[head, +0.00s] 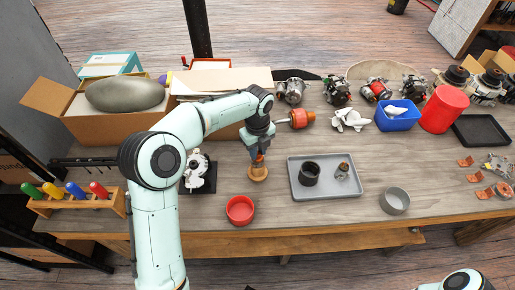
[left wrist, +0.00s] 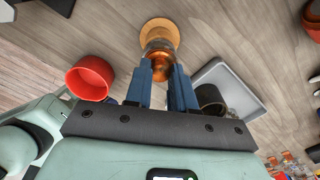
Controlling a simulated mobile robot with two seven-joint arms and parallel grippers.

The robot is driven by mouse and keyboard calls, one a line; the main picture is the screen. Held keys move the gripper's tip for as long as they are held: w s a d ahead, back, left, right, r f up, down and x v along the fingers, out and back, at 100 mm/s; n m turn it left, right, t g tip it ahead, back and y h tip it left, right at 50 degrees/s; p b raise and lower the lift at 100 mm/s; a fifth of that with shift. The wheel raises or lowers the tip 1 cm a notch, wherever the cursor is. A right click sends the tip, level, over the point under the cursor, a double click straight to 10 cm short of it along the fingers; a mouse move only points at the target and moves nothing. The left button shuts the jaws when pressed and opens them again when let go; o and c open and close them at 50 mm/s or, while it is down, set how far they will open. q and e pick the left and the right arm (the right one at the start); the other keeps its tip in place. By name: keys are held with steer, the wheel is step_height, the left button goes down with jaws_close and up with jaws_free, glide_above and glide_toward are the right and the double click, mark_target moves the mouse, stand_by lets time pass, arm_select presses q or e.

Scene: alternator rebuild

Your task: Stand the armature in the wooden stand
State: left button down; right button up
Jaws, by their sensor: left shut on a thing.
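The wooden stand (head: 258,174) is a small round tan block on the workbench, left of the grey tray; its round disc also shows in the left wrist view (left wrist: 160,27). My left gripper (head: 258,154) is directly above it, pointing down. It is shut on the armature (left wrist: 160,68), a copper-coloured part with a silvery end, in line with the stand. In the head view the fingers hide most of the armature. I cannot tell whether its lower end is inside the stand or just above it. My right gripper is not in view.
A red cup (head: 240,210) stands in front of the stand. A grey tray (head: 333,192) with a black ring (head: 309,173) lies to the right. An orange part with a shaft (head: 299,118) lies behind. A screwdriver rack (head: 80,203) is at the left. Bare bench surrounds the stand.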

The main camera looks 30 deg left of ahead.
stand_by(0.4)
arm_select(q)
steer(key=c, duration=0.9)
jaws_free()
steer(key=shift+o, duration=0.2)
